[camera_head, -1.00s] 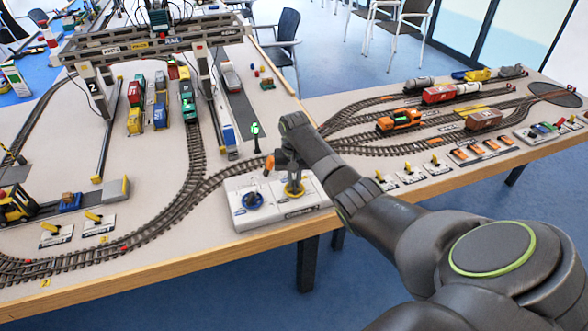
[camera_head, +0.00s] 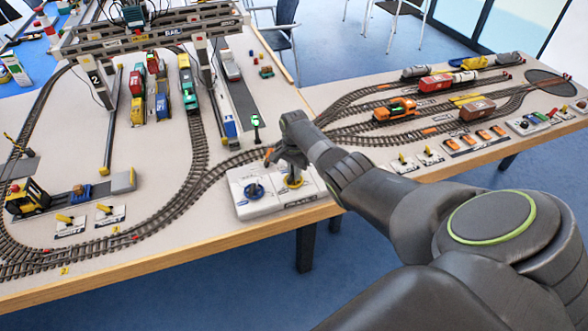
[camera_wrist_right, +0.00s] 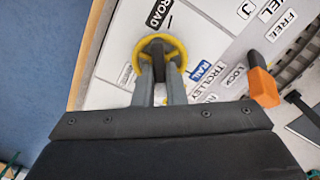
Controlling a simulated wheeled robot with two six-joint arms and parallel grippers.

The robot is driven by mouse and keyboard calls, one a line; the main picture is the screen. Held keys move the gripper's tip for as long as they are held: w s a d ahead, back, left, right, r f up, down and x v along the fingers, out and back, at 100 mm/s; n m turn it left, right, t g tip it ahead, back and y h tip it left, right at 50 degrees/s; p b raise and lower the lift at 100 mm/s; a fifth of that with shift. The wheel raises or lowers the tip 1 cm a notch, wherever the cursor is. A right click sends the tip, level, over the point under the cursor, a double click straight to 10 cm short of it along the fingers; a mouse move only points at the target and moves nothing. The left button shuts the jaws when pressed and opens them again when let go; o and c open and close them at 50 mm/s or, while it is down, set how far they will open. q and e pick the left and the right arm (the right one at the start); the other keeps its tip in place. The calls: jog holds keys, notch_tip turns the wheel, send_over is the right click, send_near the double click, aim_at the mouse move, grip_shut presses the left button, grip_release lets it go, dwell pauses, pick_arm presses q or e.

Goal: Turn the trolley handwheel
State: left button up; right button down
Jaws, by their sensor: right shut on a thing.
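A white control box (camera_head: 262,206) stands at the table's front edge. It carries a blue handwheel (camera_head: 254,191) on its left and a yellow handwheel (camera_head: 299,182) on its right. My right gripper (camera_head: 292,172) points down at the yellow handwheel. In the right wrist view the yellow rim (camera_wrist_right: 180,43) surrounds my fingertips (camera_wrist_right: 159,62), which are shut on the wheel's dark middle part. A printed TROLLEY label (camera_wrist_right: 206,80) lies beside the wheel. The exact finger contact is partly hidden. My left gripper is out of view.
An orange-tipped lever (camera_wrist_right: 263,86) stands close to my right gripper. The gantry crane (camera_head: 150,40) spans tracks and wagons at the back left. A green signal post (camera_head: 256,128) stands behind the box. Curved track (camera_head: 185,205) runs left of it.

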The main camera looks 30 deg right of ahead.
jog(key=shift+w+d+r, duration=0.1)
dwell(0.3)
jog(key=c, duration=1.5)
grip_release()
notch_tip(320, 180, up, 17)
jog(key=shift+r, duration=0.15)
